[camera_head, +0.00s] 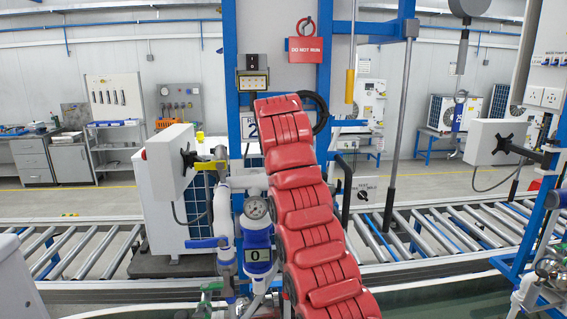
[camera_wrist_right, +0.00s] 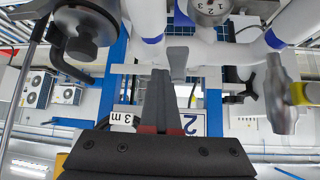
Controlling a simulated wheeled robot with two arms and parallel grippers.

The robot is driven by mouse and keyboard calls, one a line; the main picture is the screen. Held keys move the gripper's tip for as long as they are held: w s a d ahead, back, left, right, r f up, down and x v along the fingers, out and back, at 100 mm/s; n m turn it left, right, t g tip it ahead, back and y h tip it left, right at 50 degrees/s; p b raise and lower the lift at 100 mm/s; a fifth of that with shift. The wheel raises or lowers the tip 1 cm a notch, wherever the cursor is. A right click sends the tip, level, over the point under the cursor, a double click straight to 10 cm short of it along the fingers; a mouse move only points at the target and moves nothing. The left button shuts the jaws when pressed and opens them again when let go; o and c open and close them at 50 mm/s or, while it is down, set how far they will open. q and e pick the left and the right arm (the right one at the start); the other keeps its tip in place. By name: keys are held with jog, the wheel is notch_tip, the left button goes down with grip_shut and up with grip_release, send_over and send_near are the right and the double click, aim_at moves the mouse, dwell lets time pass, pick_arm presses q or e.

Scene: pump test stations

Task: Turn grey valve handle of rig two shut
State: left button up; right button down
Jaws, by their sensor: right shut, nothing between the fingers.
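Rig two, marked by a "2" sign (camera_head: 250,127), has white pipes, a round gauge (camera_head: 256,208) and a blue meter (camera_head: 259,254) reading 0. In the right wrist view my right gripper (camera_wrist_right: 166,75) is shut and empty, in front of the rig's white pipes. A short grey tapered piece (camera_wrist_right: 179,60), which may be the grey valve handle, shows just beyond the fingertips; I cannot tell if they touch. In the head view my red right arm covers the middle of the rig and hides that gripper and any handle behind it. My left gripper is not in view.
A yellow-and-grey fitting (camera_wrist_right: 290,94) is beside the gripper. A roller conveyor (camera_head: 440,230) runs behind. A red "DO NOT RUN" tag (camera_head: 305,50) hangs above.

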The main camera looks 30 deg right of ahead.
jog(key=shift+w+a+r, duration=0.1)
jog(key=shift+a, duration=0.4)
jog(key=shift+a+m+g+h+p, duration=0.2)
jog(key=shift+m+g+h+p, duration=0.2)
jog(key=shift+m+h+p, duration=0.45)
jog(key=shift+w+a+m, duration=0.1)
jog(key=shift+a+m, duration=0.05)
jog(key=shift+m, duration=0.4)
jog(key=shift+a+r, duration=0.1)
jog(key=shift+a, duration=0.1)
jog(key=p+v, duration=0.3)
jog(key=v, duration=0.8)
jog(key=shift+s+d+r+g, duration=0.15)
jog(key=shift+s+r+g, duration=0.1)
jog(key=shift+g, duration=0.05)
